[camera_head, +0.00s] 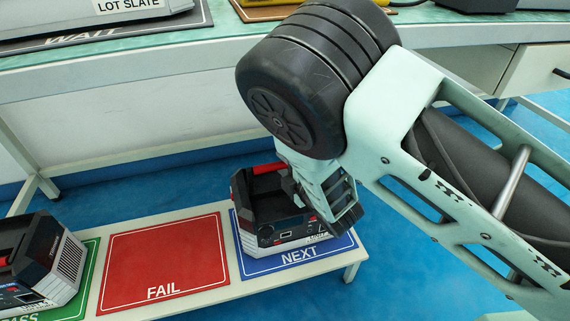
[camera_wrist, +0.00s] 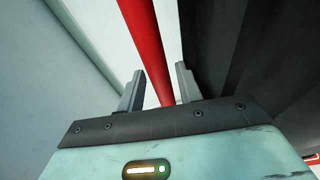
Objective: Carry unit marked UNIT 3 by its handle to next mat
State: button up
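A black and grey unit (camera_head: 265,205) with a red handle (camera_head: 264,169) stands upright on the blue mat marked NEXT (camera_head: 290,262). Its front label seems to read UNIT, but the number is hidden or too small to read. My gripper is over the unit's right side in the head view, where my arm hides part of it. In the wrist view my gripper (camera_wrist: 160,88) has its two fingers apart, with the red handle (camera_wrist: 145,40) running between them. Light shows between the handle and the right finger.
The red FAIL mat (camera_head: 162,262) is empty. Another unit (camera_head: 40,260) stands on the green PASS mat (camera_head: 78,305) at the left.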

jog(key=shift+r, duration=0.1)
jog(key=p+v, duration=0.4)
jog(key=v, duration=0.8)
jog(key=s+d+r+m+g+h, duration=0.3)
jog(key=s+r+m+g, duration=0.3)
jog(key=s+r+m, duration=0.2)
jog(key=s+d+r+m+g+h, duration=0.4)
jog(key=s+r+m+g, duration=0.3)
jog(key=s, duration=0.5)
notch_tip(320, 180, up, 3)
jog(key=shift+s+d+f+m+g, duration=0.15)
jog(key=shift+s+d+m+g, duration=0.15)
jog(key=shift+d+m, duration=0.25)
notch_tip(320, 180, up, 37)
jog(key=p, duration=3.7)
